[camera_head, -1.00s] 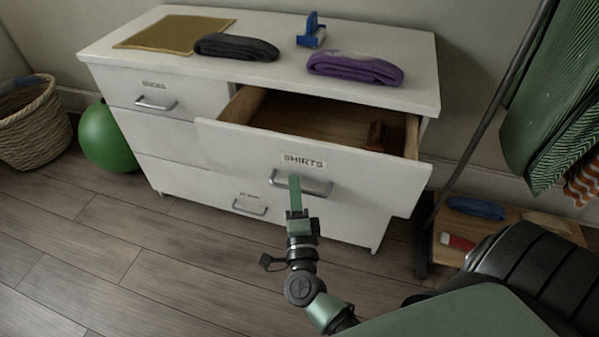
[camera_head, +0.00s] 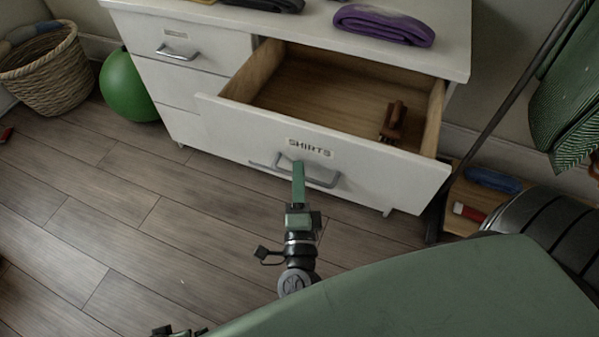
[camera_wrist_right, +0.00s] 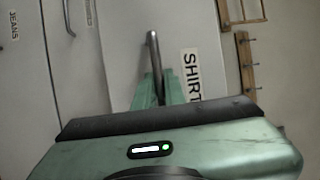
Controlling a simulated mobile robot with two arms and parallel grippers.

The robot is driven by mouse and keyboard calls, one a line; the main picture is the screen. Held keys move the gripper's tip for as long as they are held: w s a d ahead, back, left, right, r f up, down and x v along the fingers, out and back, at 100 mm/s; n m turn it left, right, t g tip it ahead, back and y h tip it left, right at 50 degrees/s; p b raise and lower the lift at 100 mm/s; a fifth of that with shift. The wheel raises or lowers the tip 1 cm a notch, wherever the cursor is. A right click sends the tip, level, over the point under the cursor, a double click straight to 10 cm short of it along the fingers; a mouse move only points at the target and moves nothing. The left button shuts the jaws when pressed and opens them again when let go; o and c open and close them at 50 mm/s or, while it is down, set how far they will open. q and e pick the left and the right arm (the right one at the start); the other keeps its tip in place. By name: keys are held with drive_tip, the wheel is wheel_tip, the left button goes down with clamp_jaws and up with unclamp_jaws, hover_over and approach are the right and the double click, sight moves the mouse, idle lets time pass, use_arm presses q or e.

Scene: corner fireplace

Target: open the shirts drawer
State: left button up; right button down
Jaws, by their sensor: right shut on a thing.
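The shirts drawer (camera_head: 240,120) is pulled well out of the white dresser, its wooden inside showing. Its front bears a "SHIRTS" label (camera_head: 310,147) and a metal bar handle (camera_head: 322,178). My right gripper (camera_head: 298,172) is shut on this handle. The right wrist view shows the green fingers (camera_wrist_right: 159,92) around the handle bar (camera_wrist_right: 154,58) beside the label. A small reddish-brown object (camera_head: 393,122) lies inside the drawer at its right. Something dark at the lower left edge may be part of my left arm; the left gripper cannot be made out.
A purple folded cloth (camera_head: 383,25) lies on the dresser top (camera_head: 452,45). A green ball (camera_head: 129,88) and a wicker basket (camera_head: 50,72) stand at the left. A low wooden stand (camera_head: 462,192) with small items is at the right. Floor (camera_head: 110,215) at the left front is clear.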

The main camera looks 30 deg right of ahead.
drive_tip(key=c, duration=1.5)
unclamp_jaws()
use_arm(q)
drive_tip(key=shift+r, duration=0.25)
use_arm(e)
drive_tip(key=v, duration=0.7)
drive_tip(key=shift+s, duration=0.35)
use_arm(q)
drive_tip(key=shift+s, duration=0.1)
use_arm(e)
drive_tip(key=shift+a+f, duration=0.1)
drive_tip(key=shift+a, duration=0.05)
